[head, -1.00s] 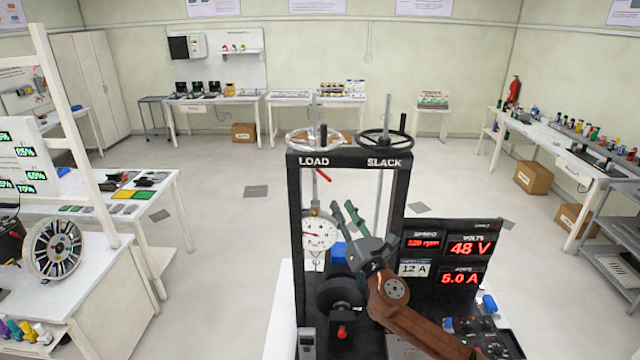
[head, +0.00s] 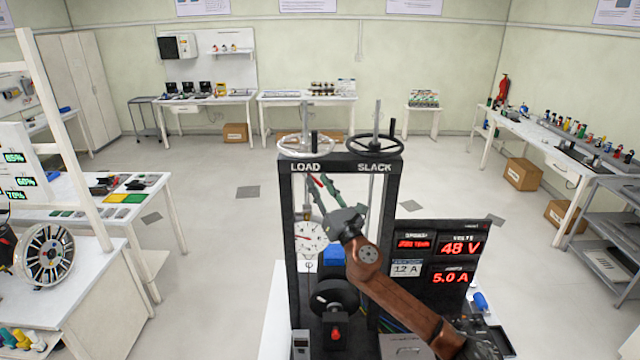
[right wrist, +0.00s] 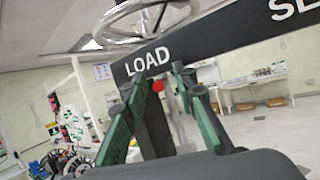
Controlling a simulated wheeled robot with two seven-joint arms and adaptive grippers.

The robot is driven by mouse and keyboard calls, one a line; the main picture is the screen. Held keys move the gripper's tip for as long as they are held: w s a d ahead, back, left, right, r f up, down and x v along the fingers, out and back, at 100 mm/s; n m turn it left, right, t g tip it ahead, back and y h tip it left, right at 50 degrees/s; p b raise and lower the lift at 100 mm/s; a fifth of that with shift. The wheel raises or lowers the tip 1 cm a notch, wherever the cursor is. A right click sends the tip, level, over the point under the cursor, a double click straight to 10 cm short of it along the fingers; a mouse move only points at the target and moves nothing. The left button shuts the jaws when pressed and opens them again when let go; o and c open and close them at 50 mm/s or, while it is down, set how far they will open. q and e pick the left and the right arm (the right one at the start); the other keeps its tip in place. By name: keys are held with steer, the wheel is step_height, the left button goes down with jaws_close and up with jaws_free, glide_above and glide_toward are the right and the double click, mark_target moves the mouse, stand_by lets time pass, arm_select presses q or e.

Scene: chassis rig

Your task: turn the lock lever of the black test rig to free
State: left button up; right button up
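The black test rig (head: 392,190) stands front centre, with the words LOAD and SLACK on its top beam. A small red part (head: 315,181), which looks like the lock lever, shows just under LOAD; its tip also shows as a red dot in the right wrist view (right wrist: 158,86). My right gripper (head: 322,183) has green fingers reaching up under the beam beside the red part. In the right wrist view its fingers (right wrist: 160,100) are apart, with the red tip seen between them. I cannot tell whether they touch it. My left gripper is not in view.
A silver handwheel (head: 306,146) and a black handwheel (head: 374,147) sit on top of the beam. A round dial (head: 309,238) hangs inside the frame. The meter panel (head: 437,262) stands right of my right arm. Open floor lies behind the rig.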

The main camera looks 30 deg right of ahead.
steer(key=shift+c, duration=0.6)
jaws_close()
